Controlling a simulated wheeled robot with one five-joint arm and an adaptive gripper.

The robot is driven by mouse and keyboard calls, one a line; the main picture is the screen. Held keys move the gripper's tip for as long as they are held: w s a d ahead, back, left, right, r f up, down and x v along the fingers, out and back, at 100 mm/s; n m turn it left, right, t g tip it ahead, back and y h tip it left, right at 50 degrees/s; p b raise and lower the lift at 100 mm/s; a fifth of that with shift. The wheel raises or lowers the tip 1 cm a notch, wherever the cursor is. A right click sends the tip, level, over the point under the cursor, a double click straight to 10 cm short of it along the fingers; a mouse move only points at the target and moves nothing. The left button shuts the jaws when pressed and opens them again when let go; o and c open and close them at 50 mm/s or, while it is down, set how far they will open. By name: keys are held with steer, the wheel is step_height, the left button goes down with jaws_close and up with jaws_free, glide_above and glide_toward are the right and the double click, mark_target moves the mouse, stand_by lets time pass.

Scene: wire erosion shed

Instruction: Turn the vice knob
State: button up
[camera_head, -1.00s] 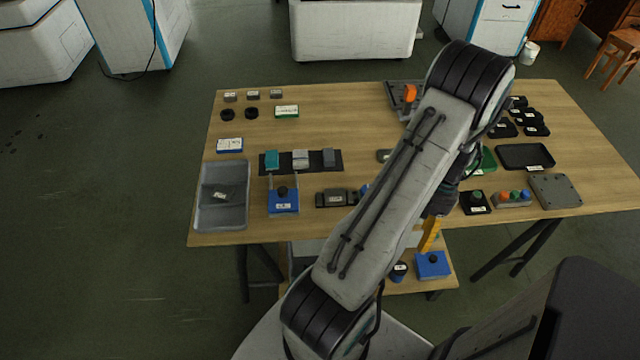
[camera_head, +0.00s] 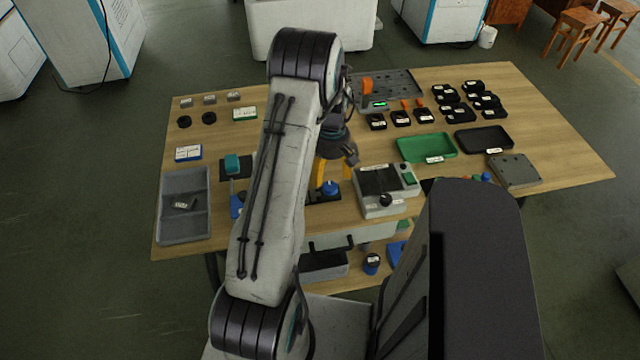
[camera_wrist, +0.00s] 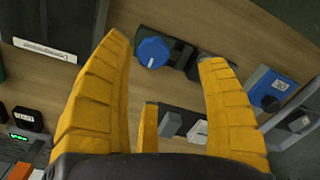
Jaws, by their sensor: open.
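The vice is a dark block (camera_wrist: 182,54) on the wooden table, with a round blue knob (camera_wrist: 152,52) bearing a white mark on one end. In the head view the blue knob (camera_head: 330,187) shows just below the yellow fingers, and my arm hides much of the vice. My gripper (camera_head: 337,178) is open and points down over the knob. In the wrist view the knob appears between the two spread fingertips of my gripper (camera_wrist: 165,47). No contact with the knob is visible, and the exact height above it is hard to tell.
A grey device with a black knob (camera_head: 385,200) stands close right of the gripper. A green tray (camera_head: 426,148) and black tray (camera_head: 484,139) lie farther right. A grey bin (camera_head: 185,232) is at the left. Bare wood (camera_head: 225,137) shows at the back left.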

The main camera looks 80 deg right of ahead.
mark_target(330, 186)
steer(key=n, duration=0.3)
steer(key=shift+d, duration=0.4)
steer(key=shift+n, duration=1)
steer(key=shift+f+p, duration=0.7)
steer(key=shift+f, duration=2.95)
steer(key=shift+c, duration=0.2)
steer(key=c, duration=1.2)
